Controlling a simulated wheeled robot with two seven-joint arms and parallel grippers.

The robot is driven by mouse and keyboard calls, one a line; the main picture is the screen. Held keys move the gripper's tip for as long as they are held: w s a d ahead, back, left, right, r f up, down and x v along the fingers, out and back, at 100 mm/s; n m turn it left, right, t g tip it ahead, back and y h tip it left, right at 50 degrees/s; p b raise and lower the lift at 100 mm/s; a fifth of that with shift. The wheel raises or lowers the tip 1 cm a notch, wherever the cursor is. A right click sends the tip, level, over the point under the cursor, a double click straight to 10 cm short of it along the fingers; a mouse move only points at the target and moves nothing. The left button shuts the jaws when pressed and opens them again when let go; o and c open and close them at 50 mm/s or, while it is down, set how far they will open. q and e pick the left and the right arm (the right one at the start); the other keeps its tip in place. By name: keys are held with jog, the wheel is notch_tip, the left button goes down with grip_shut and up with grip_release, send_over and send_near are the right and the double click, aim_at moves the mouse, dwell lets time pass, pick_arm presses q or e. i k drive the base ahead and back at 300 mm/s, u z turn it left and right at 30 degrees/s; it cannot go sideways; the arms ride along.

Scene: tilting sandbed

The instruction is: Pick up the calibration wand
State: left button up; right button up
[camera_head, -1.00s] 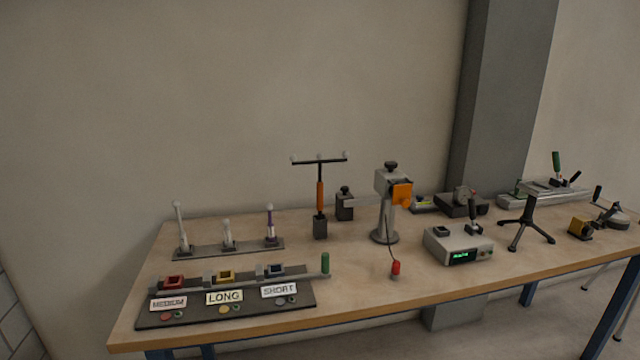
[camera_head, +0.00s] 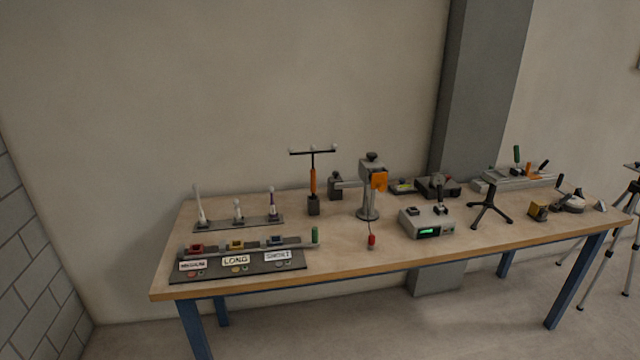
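The calibration wand (camera_head: 313,180) looks to be the T-shaped tool with an orange grip, a black crossbar and small pale balls on the bar. It stands upright in a dark block (camera_head: 313,205) at the back middle of the wooden workbench (camera_head: 340,259). Neither of my grippers shows in the head view.
A grey stand with an orange part (camera_head: 370,190) is just right of the wand. A rack of pale probes (camera_head: 238,223) and a labelled panel (camera_head: 238,267) are to its left. A meter box (camera_head: 427,222) and a black tripod (camera_head: 489,205) stand further right. Bare benchtop lies before the wand.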

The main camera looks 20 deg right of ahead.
aim_at(313, 170)
jog(key=z, duration=0.3)
jog(key=i, duration=1.4)
jog(key=u, duration=0.6)
